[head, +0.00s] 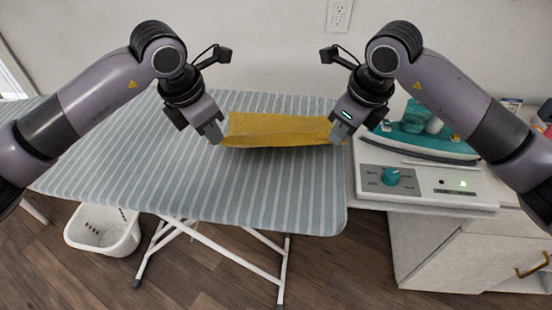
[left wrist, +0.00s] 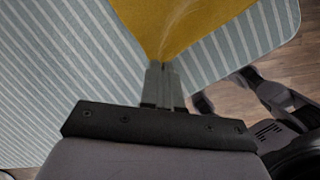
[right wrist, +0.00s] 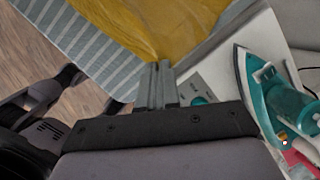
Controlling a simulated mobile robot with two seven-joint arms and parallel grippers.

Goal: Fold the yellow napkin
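The yellow napkin (head: 276,129) is stretched between my two grippers above the striped ironing board (head: 130,170). Its near edge is lifted and sags slightly, with a shadow under it; its far part lies toward the back of the board. My left gripper (head: 217,138) is shut on the napkin's near left corner; the napkin (left wrist: 178,25) runs up from its fingertips (left wrist: 160,68) in the left wrist view. My right gripper (head: 337,136) is shut on the near right corner; the napkin (right wrist: 150,30) spreads from its fingertips (right wrist: 155,68) in the right wrist view.
A teal iron (head: 425,140) sits on a white station with a teal knob (head: 391,176), close to the right of my right gripper. A white cabinet (head: 425,250) stands below it. A white basket (head: 103,230) is on the floor. The board's left part is clear.

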